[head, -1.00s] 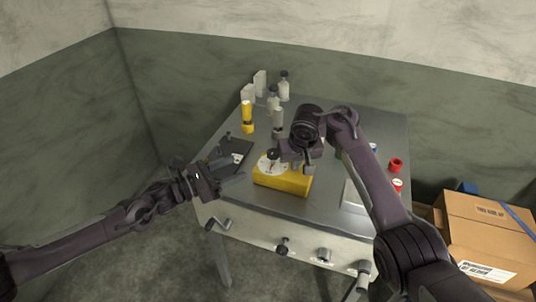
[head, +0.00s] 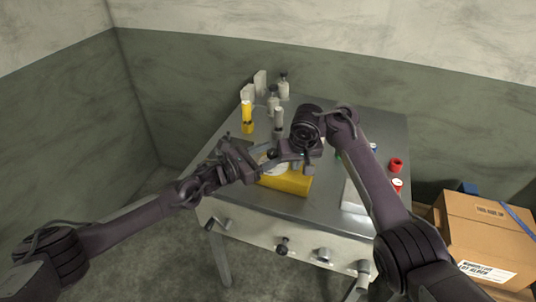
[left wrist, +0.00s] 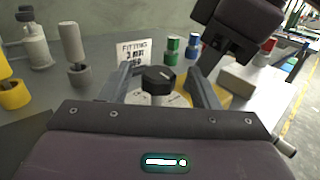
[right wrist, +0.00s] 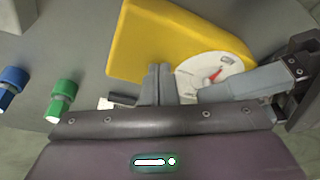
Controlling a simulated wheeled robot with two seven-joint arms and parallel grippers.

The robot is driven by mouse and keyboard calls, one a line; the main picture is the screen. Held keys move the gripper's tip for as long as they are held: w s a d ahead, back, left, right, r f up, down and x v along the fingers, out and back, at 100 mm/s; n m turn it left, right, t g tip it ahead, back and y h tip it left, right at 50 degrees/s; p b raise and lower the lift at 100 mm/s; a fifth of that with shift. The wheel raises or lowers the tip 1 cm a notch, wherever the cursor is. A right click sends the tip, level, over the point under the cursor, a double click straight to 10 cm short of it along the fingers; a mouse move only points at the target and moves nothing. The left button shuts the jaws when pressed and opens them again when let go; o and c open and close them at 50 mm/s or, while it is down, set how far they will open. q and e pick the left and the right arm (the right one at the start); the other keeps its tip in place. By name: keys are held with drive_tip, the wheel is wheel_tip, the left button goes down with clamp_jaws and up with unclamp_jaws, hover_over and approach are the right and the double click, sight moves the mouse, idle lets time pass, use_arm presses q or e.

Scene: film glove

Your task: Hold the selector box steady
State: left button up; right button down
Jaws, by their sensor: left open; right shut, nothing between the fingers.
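The selector box is a yellow block (head: 287,181) near the table's front edge, with a white dial plate (right wrist: 215,72) and red pointer on top. Its black knob (left wrist: 159,79) shows in the left wrist view between the spread fingers of my left gripper (left wrist: 162,82). In the head view my left gripper (head: 268,160) reaches over the box's left part and hides some of it. I cannot tell whether its fingers touch the box. My right gripper (right wrist: 168,85) is shut and empty, above the box beside the dial.
A white sign reading "FITTING" (left wrist: 133,52) stands behind the knob. Green (right wrist: 62,95) and blue (right wrist: 13,80) capped pieces stand near the box. A cardboard box (head: 487,235) sits right of the table.

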use_arm(q)
drive_tip(key=c, duration=1)
drive_tip(key=shift+o, duration=0.2)
drive_tip(key=shift+f, duration=0.1)
drive_tip(key=shift+s+d+n+t+y, duration=0.1)
drive_tip(key=shift+s+n+t+y, duration=0.05)
drive_tip(key=shift+n+t+y, duration=0.2)
drive_tip(key=n+t+y, duration=0.1)
drive_tip(key=t+y, duration=0.1)
drive_tip(key=n+t+y, duration=0.1)
drive_tip(key=n+y, duration=0.1)
drive_tip(key=shift+s+d+n+t, duration=0.2)
drive_tip(key=shift+d+n+t, duration=0.05)
drive_tip(key=shift+d+t, duration=0.1)
drive_tip(key=shift+d+n+t+y, duration=0.1)
drive_tip(key=shift+n+t+y, duration=0.65)
drive_tip(key=shift+y, duration=0.5)
drive_tip(key=shift+d+n+t+y, duration=0.1)
drive_tip(key=shift+n+t+y, duration=0.35)
drive_tip(key=shift+n+y, duration=0.65)
drive_tip(key=shift+y, duration=0.4)
